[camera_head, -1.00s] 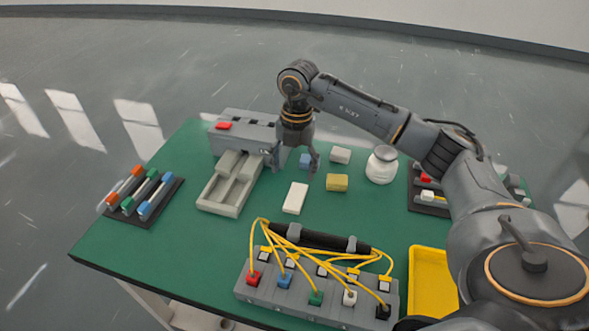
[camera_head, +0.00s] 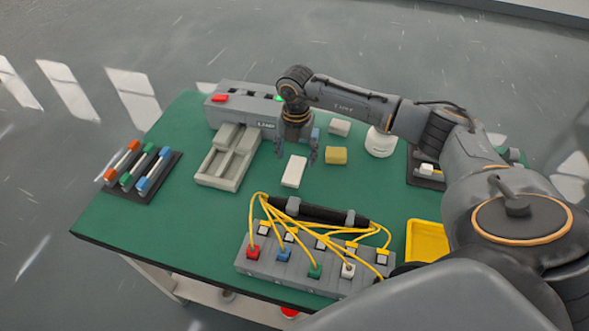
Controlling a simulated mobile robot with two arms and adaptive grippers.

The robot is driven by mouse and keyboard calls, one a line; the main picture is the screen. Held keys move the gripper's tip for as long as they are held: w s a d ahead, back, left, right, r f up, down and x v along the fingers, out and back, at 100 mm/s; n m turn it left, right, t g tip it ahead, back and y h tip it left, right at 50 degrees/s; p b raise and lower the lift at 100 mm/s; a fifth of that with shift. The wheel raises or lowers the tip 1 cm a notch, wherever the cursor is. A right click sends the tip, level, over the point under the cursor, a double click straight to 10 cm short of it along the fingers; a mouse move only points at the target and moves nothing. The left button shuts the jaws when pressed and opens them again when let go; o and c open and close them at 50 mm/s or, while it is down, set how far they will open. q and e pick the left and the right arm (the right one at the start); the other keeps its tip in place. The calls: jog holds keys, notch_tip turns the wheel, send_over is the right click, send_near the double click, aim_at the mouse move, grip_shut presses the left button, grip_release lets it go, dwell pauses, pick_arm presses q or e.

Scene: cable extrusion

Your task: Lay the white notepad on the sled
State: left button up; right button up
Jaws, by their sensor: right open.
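The white notepad (camera_head: 294,172) lies flat on the green table, near the middle. The sled is most likely the pale grey tray-like piece (camera_head: 222,181) with raised blocks, to the notepad's left and in front of the grey machine. My right gripper (camera_head: 297,156) points down just behind and above the notepad, its two fingers apart with nothing between them. I cannot tell its exact height over the notepad. My left gripper is out of view.
The grey machine (camera_head: 232,104) stands behind the sled. A yellow block (camera_head: 336,155), a pale block (camera_head: 340,128), a partly hidden blue block (camera_head: 316,134) and a white jar (camera_head: 380,143) are right of the gripper. A cable-filled grey box (camera_head: 300,270) stands in front. Bare table lies left of the notepad.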

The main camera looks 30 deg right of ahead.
aim_at(296, 166)
notch_tip(296, 166, down, 2)
jog(key=shift+f, duration=0.6)
jog(key=c, duration=1.3)
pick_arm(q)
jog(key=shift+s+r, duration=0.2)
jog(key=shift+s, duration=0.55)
pick_arm(e)
jog(key=shift+c, duration=0.2)
jog(key=shift+r, duration=0.1)
